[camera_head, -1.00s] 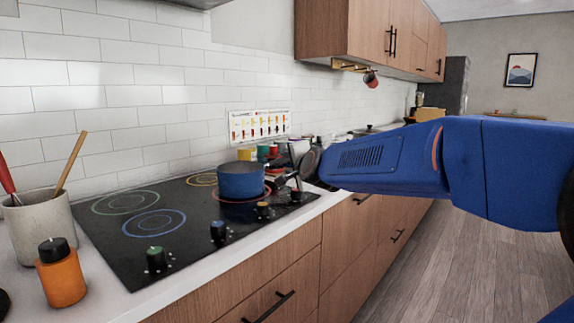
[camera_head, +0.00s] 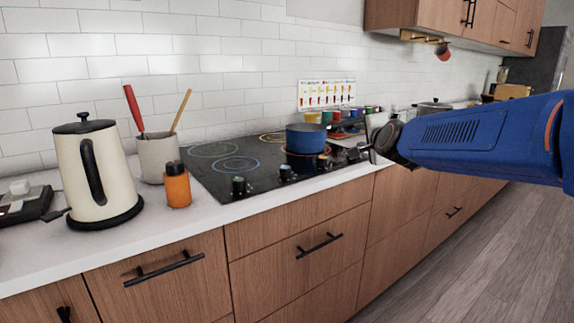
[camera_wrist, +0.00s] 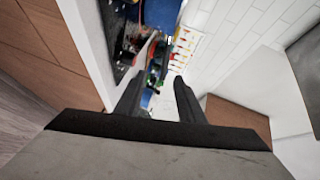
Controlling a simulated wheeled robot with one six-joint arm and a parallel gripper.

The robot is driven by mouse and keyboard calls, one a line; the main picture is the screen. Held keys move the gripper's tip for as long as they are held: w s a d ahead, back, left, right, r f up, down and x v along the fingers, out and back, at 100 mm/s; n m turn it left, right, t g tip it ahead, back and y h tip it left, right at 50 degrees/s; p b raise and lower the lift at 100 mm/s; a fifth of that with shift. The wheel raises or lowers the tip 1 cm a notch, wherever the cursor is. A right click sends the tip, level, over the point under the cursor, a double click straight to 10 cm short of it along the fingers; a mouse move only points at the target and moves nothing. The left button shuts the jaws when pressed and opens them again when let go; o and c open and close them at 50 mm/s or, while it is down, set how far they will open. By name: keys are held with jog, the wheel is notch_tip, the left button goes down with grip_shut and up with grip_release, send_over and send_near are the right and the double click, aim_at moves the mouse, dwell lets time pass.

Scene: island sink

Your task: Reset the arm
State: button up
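My blue arm (camera_head: 480,135) reaches in from the right in the head view, over the front edge of the counter. My gripper (camera_head: 367,140) is at its left end, near the right side of the blue pot (camera_head: 305,139); I cannot tell the exact gap. In the wrist view the two dark fingers of my gripper (camera_wrist: 156,85) stand apart with nothing held between them. Small colourful items on the counter show beyond the fingers, out of the grip.
The black cooktop (camera_head: 240,176) carries the pot. To its left stand an orange bottle (camera_head: 177,188), a utensil crock (camera_head: 158,157) and a cream kettle (camera_head: 112,180). Wooden cabinets (camera_head: 300,250) lie below. Open floor (camera_head: 490,255) is at the right.

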jog(key=s+d+f+n+g, duration=0.2)
jog(key=s+f+n, duration=0.3)
jog(key=s, duration=1)
jog(key=s+d+f+n+g, duration=0.2)
jog(key=s+f+n+g, duration=0.3)
jog(key=s+f, duration=0.7)
jog(key=s+d+f+n+g, duration=0.2)
jog(key=s+f, duration=0.7)
jog(key=s, duration=0.9)
jog(key=n+g, duration=0.2)
jog(key=n, duration=0.1)
jog(key=shift+d+f+h, duration=0.15)
jog(key=shift+f+h, duration=0.05)
jog(key=shift+h, duration=0.2)
